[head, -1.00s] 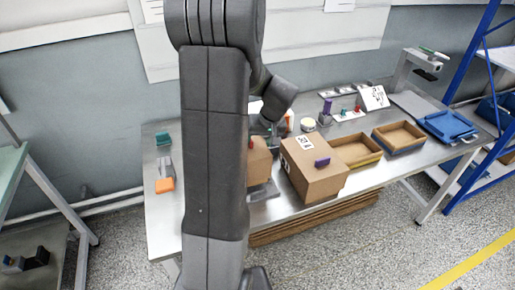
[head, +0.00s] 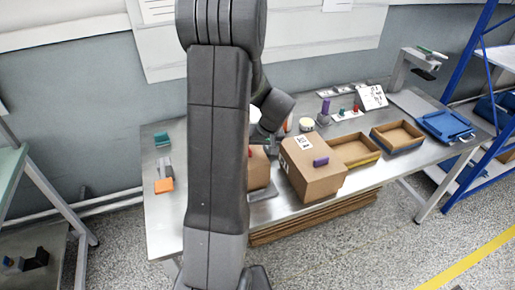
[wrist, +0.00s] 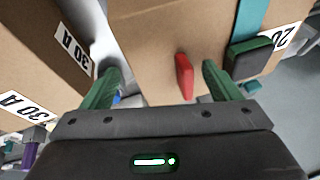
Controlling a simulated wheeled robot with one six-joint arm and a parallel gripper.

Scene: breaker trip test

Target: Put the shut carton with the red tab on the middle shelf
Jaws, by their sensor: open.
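The carton with the red tab (head: 259,170) stands on the steel bench, mostly hidden behind my arm in the head view. In the wrist view its brown face (wrist: 150,50) fills the upper middle, with the red tab (wrist: 185,76) standing out from it. A teal strap (wrist: 252,20) and a dark green block (wrist: 248,57) show on its right. My gripper (wrist: 163,85) is open. Its green fingers are on either side of the red tab, which is nearer the right finger. No contact can be made out. The blue-framed rack (head: 476,70) stands at right; I cannot tell which shelf is the middle one.
A carton with a purple tab (head: 313,178) and 30 A labels stands close on the right. Two open trays (head: 352,162) and a blue tray (head: 446,126) lie beyond it. An orange block (head: 164,185) lies at the bench's left.

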